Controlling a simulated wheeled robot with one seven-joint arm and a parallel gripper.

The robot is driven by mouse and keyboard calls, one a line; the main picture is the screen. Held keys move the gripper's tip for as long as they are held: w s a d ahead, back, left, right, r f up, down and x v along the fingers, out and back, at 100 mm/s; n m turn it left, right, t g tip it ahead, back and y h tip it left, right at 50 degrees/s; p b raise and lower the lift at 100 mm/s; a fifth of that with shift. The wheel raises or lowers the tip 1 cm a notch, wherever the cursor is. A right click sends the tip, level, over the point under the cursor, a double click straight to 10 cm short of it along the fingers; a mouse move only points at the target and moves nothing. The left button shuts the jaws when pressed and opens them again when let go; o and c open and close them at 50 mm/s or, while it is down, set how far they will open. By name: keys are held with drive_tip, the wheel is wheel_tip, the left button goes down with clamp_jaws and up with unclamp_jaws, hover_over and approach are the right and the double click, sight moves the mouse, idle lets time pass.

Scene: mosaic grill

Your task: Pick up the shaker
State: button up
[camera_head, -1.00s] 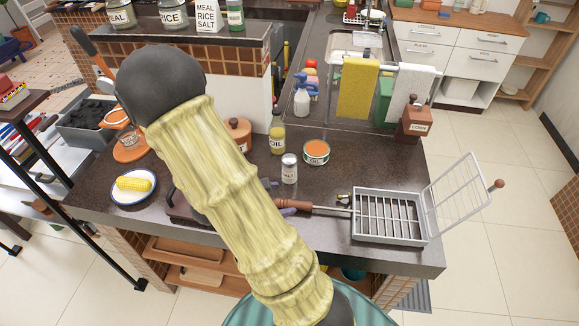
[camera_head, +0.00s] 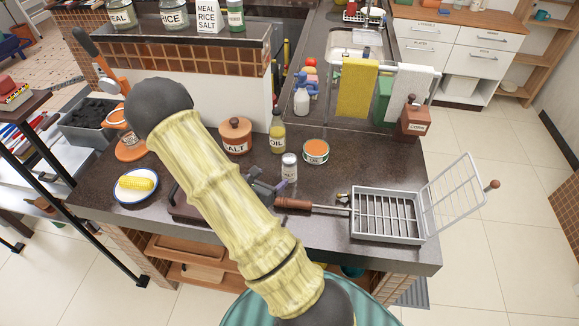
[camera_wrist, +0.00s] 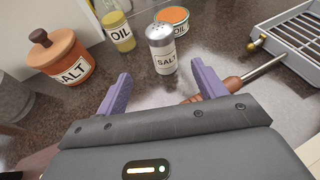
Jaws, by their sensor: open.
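The shaker (camera_head: 289,168) is a small clear jar with a metal cap and a SALT label, upright on the dark counter. In the wrist view the shaker (camera_wrist: 161,50) stands just beyond the space between my two purple fingers, nearer the right one. My gripper (camera_wrist: 160,85) is open and empty. In the head view my gripper (camera_head: 270,187) is close to the shaker on its near left side, partly hidden by my own arm.
An oil bottle (camera_head: 277,136) and an orange-topped can (camera_head: 316,152) stand close behind the shaker. A salt pot (camera_head: 235,137) is to the left. A grill basket (camera_head: 388,213) with a wooden handle (camera_head: 293,204) lies to the right. A corn plate (camera_head: 134,200) sits at left.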

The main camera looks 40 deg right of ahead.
sight(285, 168)
drive_tip(key=p+x, duration=0.2)
drive_tip(key=x, duration=0.7)
drive_tip(key=shift+p, duration=0.35)
drive_tip(key=shift+d, duration=0.3)
drive_tip(key=shift+p+x, duration=1.3)
drive_tip(key=shift+x, duration=1.05)
drive_tip(key=shift+s+f, duration=0.1)
drive_tip(key=shift+s, duration=0.05)
drive_tip(key=c, duration=1.1)
